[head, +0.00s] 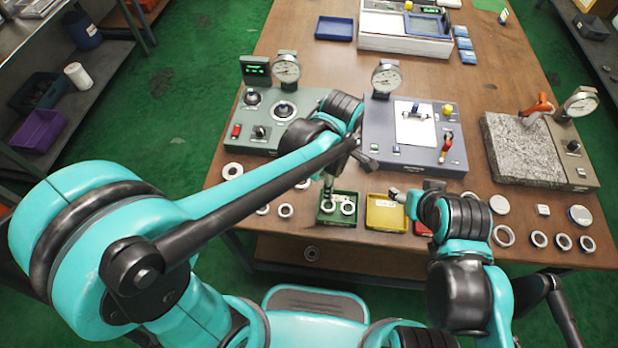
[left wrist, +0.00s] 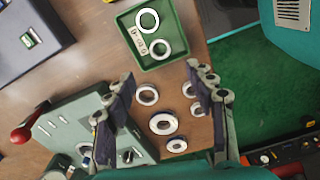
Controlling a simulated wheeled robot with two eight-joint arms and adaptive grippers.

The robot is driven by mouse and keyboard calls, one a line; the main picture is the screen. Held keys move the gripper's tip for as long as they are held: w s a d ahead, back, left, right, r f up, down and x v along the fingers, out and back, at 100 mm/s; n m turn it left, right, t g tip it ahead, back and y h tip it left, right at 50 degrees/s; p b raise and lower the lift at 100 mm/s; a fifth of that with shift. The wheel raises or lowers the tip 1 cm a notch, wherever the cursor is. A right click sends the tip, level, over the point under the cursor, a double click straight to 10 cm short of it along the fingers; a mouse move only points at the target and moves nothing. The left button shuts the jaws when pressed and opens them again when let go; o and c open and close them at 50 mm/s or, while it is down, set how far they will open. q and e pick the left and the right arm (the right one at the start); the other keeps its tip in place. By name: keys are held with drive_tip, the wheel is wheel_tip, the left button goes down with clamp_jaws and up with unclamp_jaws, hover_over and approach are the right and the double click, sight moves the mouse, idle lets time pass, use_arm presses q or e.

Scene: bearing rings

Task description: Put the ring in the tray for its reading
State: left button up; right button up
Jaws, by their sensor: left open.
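A green tray (head: 323,218) with two rings (head: 348,208) in it stands near the table's front edge. It also shows at the top of the left wrist view (left wrist: 171,62). A yellow tray (head: 386,226) and a mostly hidden red tray (head: 422,229) stand to its right. My left gripper (head: 328,186) is near the green tray in the head view. In the left wrist view its two fingers (left wrist: 165,90) are apart, with loose rings (left wrist: 163,123) on the table below and between them. My right gripper (head: 396,194) is by the yellow tray; its jaws are too unclear to judge.
A green gauge device (head: 283,118) with a lit display (head: 257,70) stands at left. A blue-grey gauge device (head: 414,133) stands in the middle and a granite plate (head: 523,150) at right. More rings (head: 503,235) lie at the right front. A blue tray (head: 334,28) is farther back.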

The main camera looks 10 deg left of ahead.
use_arm(q)
drive_tip(key=s+a+r+m+t, duration=0.2)
drive_tip(key=a+r+m+t, duration=0.1)
drive_tip(key=a+m, duration=0.5)
drive_tip(key=s+a+r+m+t, duration=0.3)
drive_tip(key=a+m+t, duration=0.1)
drive_tip(key=a+m, duration=0.3)
drive_tip(key=a, duration=0.2)
drive_tip(key=shift+a+r+m, duration=0.2)
drive_tip(key=shift+a+m, duration=0.2)
drive_tip(key=shift+s, duration=0.1)
